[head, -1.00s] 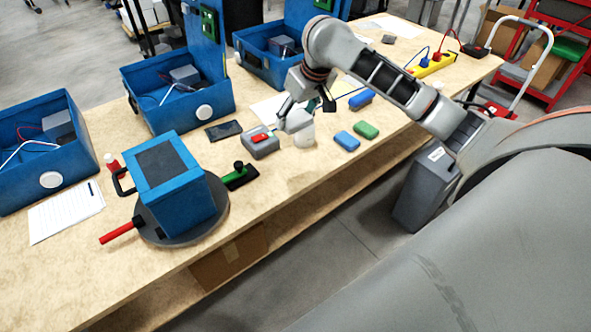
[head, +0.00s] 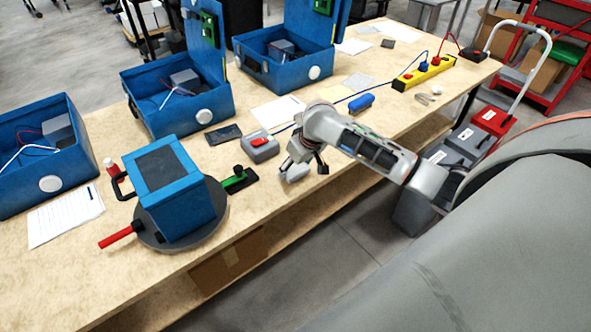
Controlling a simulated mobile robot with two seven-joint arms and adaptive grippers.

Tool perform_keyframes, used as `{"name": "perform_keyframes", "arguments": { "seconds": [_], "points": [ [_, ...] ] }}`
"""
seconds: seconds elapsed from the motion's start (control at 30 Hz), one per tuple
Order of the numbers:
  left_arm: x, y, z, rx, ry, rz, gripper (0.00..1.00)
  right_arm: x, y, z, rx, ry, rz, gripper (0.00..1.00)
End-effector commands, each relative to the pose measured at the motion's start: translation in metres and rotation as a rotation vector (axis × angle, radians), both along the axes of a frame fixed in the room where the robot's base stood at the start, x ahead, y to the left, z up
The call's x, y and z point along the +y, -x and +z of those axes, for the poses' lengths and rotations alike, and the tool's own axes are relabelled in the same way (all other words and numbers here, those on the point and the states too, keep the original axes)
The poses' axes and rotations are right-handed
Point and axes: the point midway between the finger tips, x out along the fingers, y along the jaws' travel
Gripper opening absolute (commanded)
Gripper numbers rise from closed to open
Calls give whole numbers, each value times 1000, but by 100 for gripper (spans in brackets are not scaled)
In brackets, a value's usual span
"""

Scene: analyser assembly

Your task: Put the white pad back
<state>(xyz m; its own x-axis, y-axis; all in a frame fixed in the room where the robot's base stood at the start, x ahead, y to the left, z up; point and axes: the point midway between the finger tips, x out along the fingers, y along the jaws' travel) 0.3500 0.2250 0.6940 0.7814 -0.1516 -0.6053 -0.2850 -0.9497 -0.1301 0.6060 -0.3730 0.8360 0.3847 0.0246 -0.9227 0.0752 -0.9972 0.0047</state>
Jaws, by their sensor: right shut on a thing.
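My right gripper (head: 301,168) reaches down over the front part of the workbench, right of the blue box on the round turntable. It is shut on a pale block, which looks like the white pad (head: 293,174), at or just above the table top; I cannot tell if it touches. My right arm covers the area where another blue pad and a green pad lay. My left gripper is not in view.
A grey box with a red switch (head: 260,146) stands just behind and left of the gripper. The blue box (head: 176,190) on its turntable is farther left. A dark phone-like slab (head: 223,134) and a yellow power strip (head: 423,74) lie behind. The bench's front edge is close.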

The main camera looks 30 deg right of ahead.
Motion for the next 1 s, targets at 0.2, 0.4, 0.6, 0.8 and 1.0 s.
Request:
{"name": "perform_keyframes", "arguments": {
  "seconds": [0.2, 0.4, 0.6, 0.8, 1.0],
  "points": [
    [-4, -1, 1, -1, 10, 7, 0, 0, 0, -17, -1, 0, 1, 43],
    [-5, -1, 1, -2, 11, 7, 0, 0, 0, -17, -1, 0, 1, 43],
    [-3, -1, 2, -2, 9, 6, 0, 0, 0, -19, -1, 0, 1, 77],
    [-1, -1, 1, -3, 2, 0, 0, 0, 0, -18, -1, 0, 1, 77],
    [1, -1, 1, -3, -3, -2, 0, 0, 0, -14, -2, 0, 1, 77]
  ]
}}
